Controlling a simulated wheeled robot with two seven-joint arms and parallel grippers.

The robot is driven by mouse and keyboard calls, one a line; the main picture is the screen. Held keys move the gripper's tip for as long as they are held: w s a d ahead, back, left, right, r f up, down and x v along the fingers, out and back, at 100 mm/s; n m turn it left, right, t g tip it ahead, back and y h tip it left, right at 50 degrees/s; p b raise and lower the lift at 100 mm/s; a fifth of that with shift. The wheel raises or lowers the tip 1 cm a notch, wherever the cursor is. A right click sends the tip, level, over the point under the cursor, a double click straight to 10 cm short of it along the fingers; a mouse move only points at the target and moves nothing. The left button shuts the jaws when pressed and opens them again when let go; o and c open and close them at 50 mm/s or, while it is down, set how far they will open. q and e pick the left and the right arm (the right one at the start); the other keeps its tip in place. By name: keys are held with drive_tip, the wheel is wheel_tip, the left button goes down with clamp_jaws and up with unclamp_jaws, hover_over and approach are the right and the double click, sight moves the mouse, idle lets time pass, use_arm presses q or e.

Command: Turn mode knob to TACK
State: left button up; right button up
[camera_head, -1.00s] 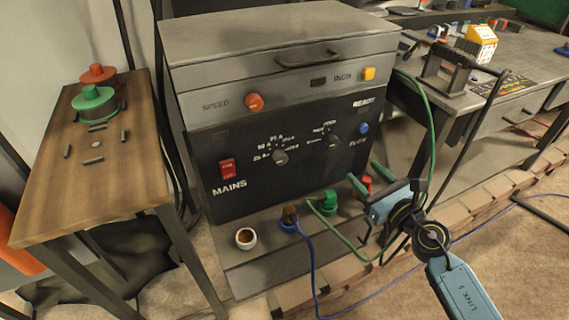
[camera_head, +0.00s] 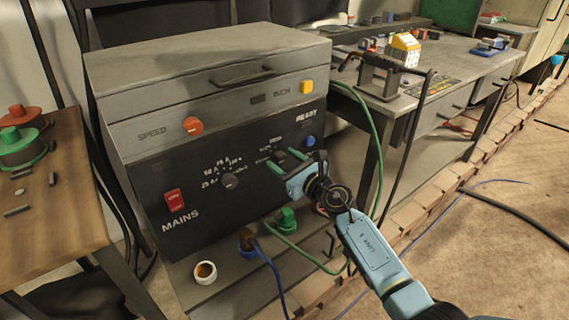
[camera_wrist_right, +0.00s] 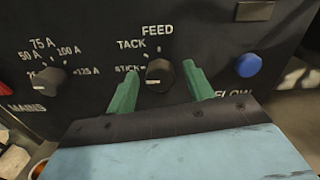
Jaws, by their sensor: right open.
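The mode knob (camera_wrist_right: 159,75) is a dark round knob on the machine's black front panel. In the right wrist view the labels FEED, TACK and STICK are around its top and left. A pale mark shows on its lower left face; which label it points to is hard to tell. My right gripper (camera_wrist_right: 161,68) is open, with one green finger on each side of the knob and visible gaps between. In the head view my right gripper (camera_head: 285,160) reaches the panel and partly hides the knob (camera_head: 277,156). My left gripper is not in view.
The amperage knob (camera_head: 230,181) is left of the mode knob, with the red mains switch (camera_head: 174,201) beyond it. A blue button (camera_wrist_right: 248,65) is at the right.

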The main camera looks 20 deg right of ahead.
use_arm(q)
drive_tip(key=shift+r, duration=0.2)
use_arm(e)
drive_tip(key=shift+w, duration=0.2)
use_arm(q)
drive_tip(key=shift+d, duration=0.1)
use_arm(e)
drive_tip(key=c, duration=1)
drive_tip(key=shift+o, duration=0.2)
drive_tip(key=shift+m, duration=0.5)
drive_tip(key=shift+m+p, duration=0.3)
drive_tip(key=shift+p, duration=0.1)
drive_tip(key=shift+m, duration=0.7)
use_arm(q)
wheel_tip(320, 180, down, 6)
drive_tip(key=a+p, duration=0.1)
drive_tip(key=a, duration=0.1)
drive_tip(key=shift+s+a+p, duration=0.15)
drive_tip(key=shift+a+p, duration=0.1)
drive_tip(key=shift+p, duration=0.15)
use_arm(e)
drive_tip(key=shift+m, duration=2.9)
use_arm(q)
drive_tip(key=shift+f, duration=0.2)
